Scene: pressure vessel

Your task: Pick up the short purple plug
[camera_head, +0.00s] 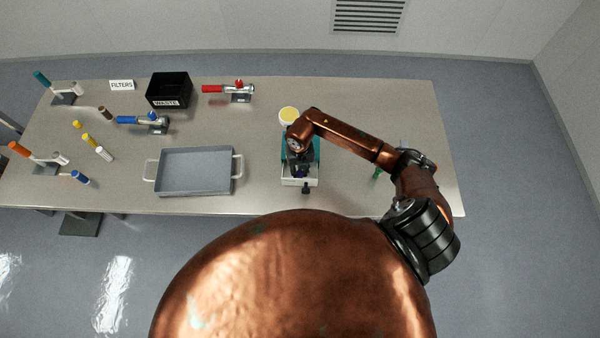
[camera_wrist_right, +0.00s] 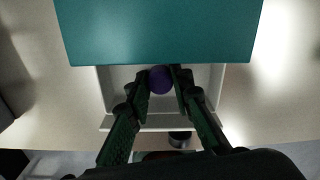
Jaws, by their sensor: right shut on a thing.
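The purple plug (camera_wrist_right: 160,79) shows as a round purple top in the right wrist view, between the fingertips of my right gripper (camera_wrist_right: 162,84). My right gripper is shut on it, above a white tray-like part (camera_wrist_right: 117,92) that juts out from under a teal block (camera_wrist_right: 160,30). In the head view my right gripper (camera_head: 300,169) is over this teal and white device, and the plug is mostly hidden there. I cannot tell whether the plug still touches the white part. My left gripper is not in view.
A grey tray (camera_head: 195,170) with handles stands left of the device. A black waste bin (camera_head: 169,90), a red-handled valve (camera_head: 238,90), a blue-handled valve (camera_head: 150,120) and several coloured plugs lie further left. A yellow-topped round jar (camera_head: 289,115) stands behind the device. The table's right end is mostly bare.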

